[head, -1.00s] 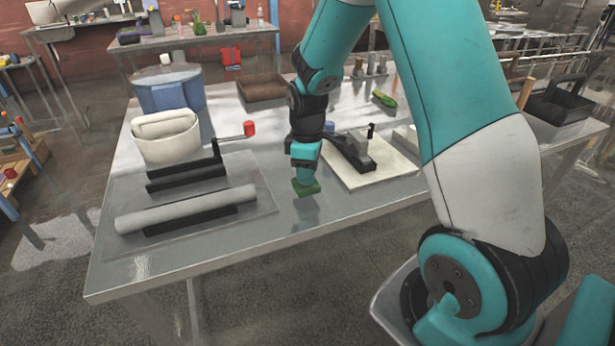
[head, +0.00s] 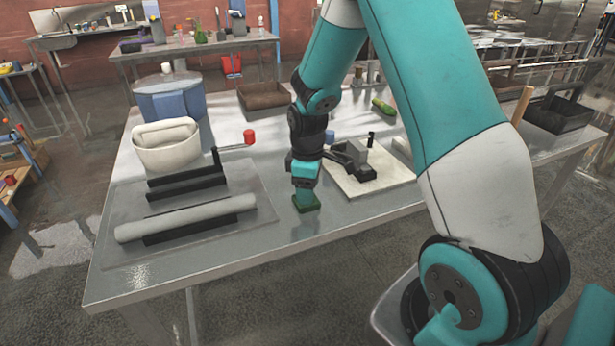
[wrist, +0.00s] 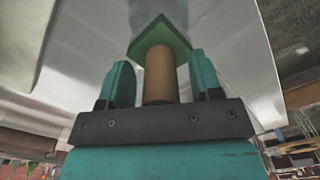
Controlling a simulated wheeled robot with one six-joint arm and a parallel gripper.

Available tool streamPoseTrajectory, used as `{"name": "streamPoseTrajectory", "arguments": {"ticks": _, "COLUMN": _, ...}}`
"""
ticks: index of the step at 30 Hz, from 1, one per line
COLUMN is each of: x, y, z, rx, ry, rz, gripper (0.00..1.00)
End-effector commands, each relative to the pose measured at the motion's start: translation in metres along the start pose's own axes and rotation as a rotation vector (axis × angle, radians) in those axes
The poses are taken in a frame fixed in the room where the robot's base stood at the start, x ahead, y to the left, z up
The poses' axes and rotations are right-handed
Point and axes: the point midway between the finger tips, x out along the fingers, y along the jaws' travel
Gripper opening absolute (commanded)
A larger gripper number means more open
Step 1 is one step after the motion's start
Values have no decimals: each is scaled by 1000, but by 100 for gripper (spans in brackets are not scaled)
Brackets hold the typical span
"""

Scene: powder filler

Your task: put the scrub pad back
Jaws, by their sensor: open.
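The scrub pad (head: 307,204) is a green square block on the steel table, below my gripper and left of the white board. In the wrist view, the green pad (wrist: 160,38) carries a brown round handle that stands between my fingers. My gripper (wrist: 162,82) is open, with a gap between each teal finger and the handle. In the head view, my gripper (head: 306,192) points down right over the pad, and its fingers hide the handle.
The white board (head: 372,182) with a black lever device stands close on the right. A roller stand (head: 186,215) on a clear mat and a cream tub (head: 165,150) are on the left. A brown tray (head: 263,97) is behind. The table's front strip is clear.

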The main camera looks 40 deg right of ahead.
Motion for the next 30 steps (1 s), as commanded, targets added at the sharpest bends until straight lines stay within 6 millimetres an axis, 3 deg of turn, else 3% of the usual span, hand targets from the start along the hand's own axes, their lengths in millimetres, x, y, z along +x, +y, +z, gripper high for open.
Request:
{"name": "streamPoseTrajectory", "arguments": {"ticks": 5, "x": -26, "y": 1, "z": -1, "rx": 0, "ry": 4, "rz": 6, "gripper": 59}}
{"name": "streamPoseTrajectory", "arguments": {"ticks": 15, "x": -98, "y": 0, "z": 0, "rx": 0, "ry": 3, "rz": 4, "gripper": 59}}
{"name": "streamPoseTrajectory", "arguments": {"ticks": 22, "x": -123, "y": -9, "z": -4, "rx": -1, "ry": 12, "rz": 1, "gripper": 59}}
{"name": "streamPoseTrajectory", "arguments": {"ticks": 23, "x": -128, "y": -18, "z": -7, "rx": 0, "ry": 21, "rz": -2, "gripper": 59}}
{"name": "streamPoseTrajectory", "arguments": {"ticks": 26, "x": -146, "y": -71, "z": -20, "rx": 5, "ry": 76, "rz": -24, "gripper": 59}}
{"name": "streamPoseTrajectory", "arguments": {"ticks": 30, "x": -170, "y": -179, "z": -22, "rx": 27, "ry": 169, "rz": -106, "gripper": 59}}
